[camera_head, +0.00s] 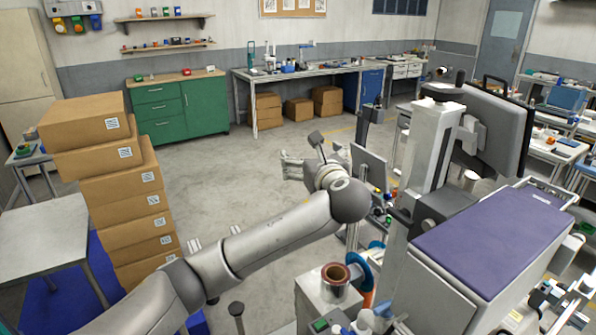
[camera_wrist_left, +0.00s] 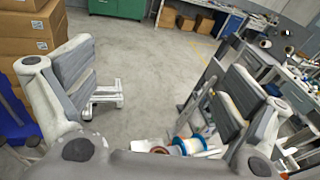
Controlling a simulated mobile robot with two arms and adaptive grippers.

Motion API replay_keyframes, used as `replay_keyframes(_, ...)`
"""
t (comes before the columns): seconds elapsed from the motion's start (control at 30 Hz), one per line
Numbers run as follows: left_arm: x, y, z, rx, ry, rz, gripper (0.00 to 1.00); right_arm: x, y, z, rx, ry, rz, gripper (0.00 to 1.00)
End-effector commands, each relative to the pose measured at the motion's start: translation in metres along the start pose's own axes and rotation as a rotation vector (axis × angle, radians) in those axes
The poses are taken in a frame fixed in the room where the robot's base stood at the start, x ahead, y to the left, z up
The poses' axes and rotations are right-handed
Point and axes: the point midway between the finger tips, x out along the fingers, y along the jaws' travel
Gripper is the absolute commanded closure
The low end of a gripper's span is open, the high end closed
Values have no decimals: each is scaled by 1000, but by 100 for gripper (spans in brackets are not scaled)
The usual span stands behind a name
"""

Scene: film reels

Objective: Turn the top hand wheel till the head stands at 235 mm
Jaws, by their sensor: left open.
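My left gripper (camera_head: 308,165) is in the middle of the head view, at the end of my grey left arm. It is open and empty, with its two padded fingers wide apart in the left wrist view (camera_wrist_left: 158,95) and floor between them. A pale upright column (camera_head: 432,150) stands to its right on a machine, apart from the gripper. Dark parts (camera_head: 442,92) sit on the column's top; I cannot tell whether they are the hand wheel. I cannot make out a millimetre scale or the head's height. My right gripper is in neither view.
A purple-topped machine (camera_head: 490,240) and a monitor (camera_head: 492,132) stand at the right. A copper-coloured roll (camera_head: 336,283) and a blue ring (camera_head: 360,272) are below my arm. Stacked cardboard boxes (camera_head: 122,190) stand left. The floor (camera_head: 230,180) beyond my arm is clear.

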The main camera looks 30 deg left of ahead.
Motion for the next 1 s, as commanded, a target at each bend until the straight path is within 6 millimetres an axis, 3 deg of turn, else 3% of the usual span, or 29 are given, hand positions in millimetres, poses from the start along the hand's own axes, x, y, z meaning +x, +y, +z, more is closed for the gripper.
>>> replay_keyframes(0.3,30,21,-32,-45,39,29,2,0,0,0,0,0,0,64)
replay_keyframes(0.83,37,24,-43,-59,54,32,2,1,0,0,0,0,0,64)
replay_keyframes(0.93,45,23,-75,-95,97,26,2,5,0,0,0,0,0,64)
replay_keyframes(1.0,54,23,-120,-151,160,21,2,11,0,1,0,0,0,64)
